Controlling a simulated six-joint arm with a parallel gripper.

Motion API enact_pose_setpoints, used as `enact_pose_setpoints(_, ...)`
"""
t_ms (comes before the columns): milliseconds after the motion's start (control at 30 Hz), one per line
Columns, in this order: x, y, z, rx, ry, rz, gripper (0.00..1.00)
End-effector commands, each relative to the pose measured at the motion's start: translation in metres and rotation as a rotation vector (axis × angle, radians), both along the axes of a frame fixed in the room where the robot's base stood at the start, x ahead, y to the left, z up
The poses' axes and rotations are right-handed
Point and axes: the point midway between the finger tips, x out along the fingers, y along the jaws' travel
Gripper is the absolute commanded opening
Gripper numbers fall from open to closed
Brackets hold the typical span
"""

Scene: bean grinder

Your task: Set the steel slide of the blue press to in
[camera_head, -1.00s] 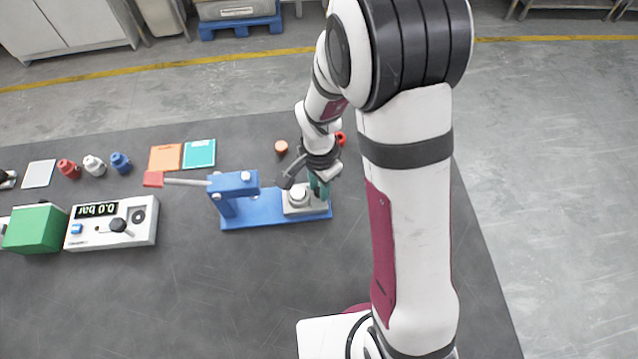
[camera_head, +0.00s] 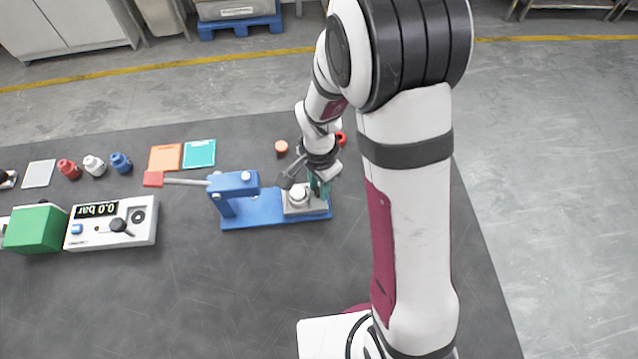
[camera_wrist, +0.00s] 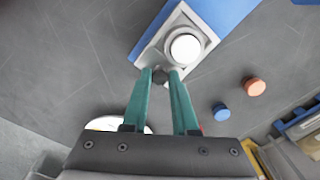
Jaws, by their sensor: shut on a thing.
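The blue press (camera_head: 232,181) stands in the middle of the table, with a long lever ending in a red grip (camera_head: 153,179) to its left. Its steel slide (camera_head: 290,209) lies at the right end of the blue base, clear of the press head, and carries a round white piece (camera_head: 298,195). In the wrist view the slide (camera_wrist: 148,56) is ahead of my gripper (camera_wrist: 163,74), whose teal fingers are shut on a small dark knob (camera_wrist: 160,76) at the slide's near end. In the head view my gripper (camera_head: 320,190) is at the slide's right end, partly hiding it.
A white gauge box (camera_head: 145,232) reading 0.0 bar and a green block (camera_head: 35,228) stand to the left. Orange and teal pads (camera_head: 199,153) and several small bottles lie behind. An orange disc (camera_head: 281,147) lies behind the slide. The table in front of the press is clear.

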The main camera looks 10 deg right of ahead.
Motion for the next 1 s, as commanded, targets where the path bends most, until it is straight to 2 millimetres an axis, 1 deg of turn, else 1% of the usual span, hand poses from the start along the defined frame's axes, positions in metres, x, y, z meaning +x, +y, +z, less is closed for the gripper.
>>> enact_pose_setpoints(67, 0.0, 0.002, 0.001, 0.001, -0.001, 0.0, 0.0)
enact_pose_setpoints(300, 0.001, 0.039, 0.0, 0.001, -0.001, 0.003, 0.0)
enact_pose_setpoints(367, 0.001, 0.045, 0.0, 0.001, -0.001, 0.001, 0.0)
enact_pose_setpoints(467, 0.0, 0.048, 0.001, 0.0, -0.002, 0.0, 0.0)
enact_pose_setpoints(667, 0.001, 0.047, 0.001, 0.0, -0.002, -0.001, 0.0)
enact_pose_setpoints(700, 0.001, 0.047, 0.001, 0.0, -0.002, -0.001, 0.3)
enact_pose_setpoints(767, 0.001, 0.047, 0.001, 0.0, -0.001, -0.001, 0.41)
enact_pose_setpoints(800, 0.0, 0.047, 0.0, 0.0, -0.001, -0.001, 0.48)
enact_pose_setpoints(833, 0.0, 0.047, 0.0, 0.0, -0.001, -0.001, 0.54)
enact_pose_setpoints(867, 0.0, 0.047, 0.0, 0.001, -0.001, -0.001, 0.57)
enact_pose_setpoints(1000, 0.0, 0.047, 0.0, 0.001, -0.001, -0.001, 0.57)
